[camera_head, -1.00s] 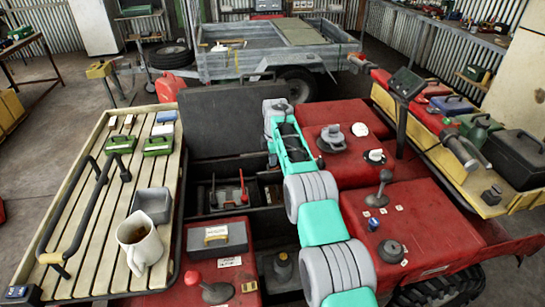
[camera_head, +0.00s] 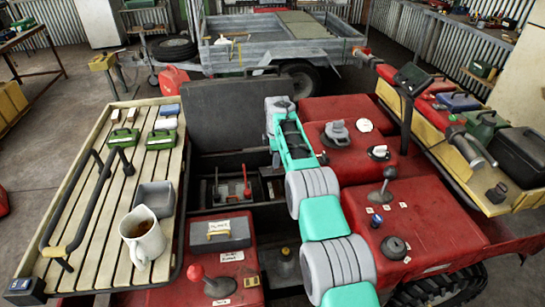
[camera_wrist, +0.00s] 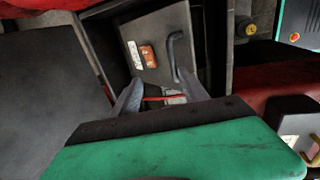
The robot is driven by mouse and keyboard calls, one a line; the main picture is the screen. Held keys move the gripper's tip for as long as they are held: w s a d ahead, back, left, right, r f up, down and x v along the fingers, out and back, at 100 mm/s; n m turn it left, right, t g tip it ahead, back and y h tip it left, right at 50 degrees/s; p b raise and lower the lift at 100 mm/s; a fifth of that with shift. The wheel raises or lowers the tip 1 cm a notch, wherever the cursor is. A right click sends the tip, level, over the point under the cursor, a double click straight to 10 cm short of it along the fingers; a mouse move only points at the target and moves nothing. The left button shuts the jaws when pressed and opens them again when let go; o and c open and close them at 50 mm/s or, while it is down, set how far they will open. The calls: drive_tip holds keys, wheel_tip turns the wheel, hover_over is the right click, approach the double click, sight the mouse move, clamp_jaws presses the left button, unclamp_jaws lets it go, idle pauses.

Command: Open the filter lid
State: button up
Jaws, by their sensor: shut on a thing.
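My gripper (camera_wrist: 160,82) shows in the wrist view, its two grey fingers on either side of a thin red bar (camera_wrist: 165,98) and shut on it. Where the fingers touch the bar is partly hidden by my wrist. Just beyond the fingertips is a grey lid-like panel (camera_wrist: 150,62) with a black curved handle (camera_wrist: 174,58) and an orange and white label. I cannot tell whether it is the filter lid. In the head view my arm hides the gripper. A red-topped lever (camera_head: 247,187) shows in the open dark compartment left of my arm.
A dark hood panel (camera_head: 232,108) stands raised behind the compartment. A grey box with a yellow handle (camera_head: 220,236) and a red knob lever (camera_head: 195,272) stand in front. A slatted rack (camera_head: 100,215) with a mug (camera_head: 142,240) lies left. A red body with knobs lies right.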

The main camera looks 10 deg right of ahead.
drive_tip(key=shift+a+f, duration=0.1)
drive_tip(key=shift+f, duration=0.15)
drive_tip(key=shift+r, duration=0.6)
wheel_tip(320, 180, up, 7)
drive_tip(key=s+b, duration=0.1)
drive_tip(key=shift+s+b, duration=0.25)
drive_tip(key=shift+b, duration=0.1)
drive_tip(key=shift+c, duration=0.3)
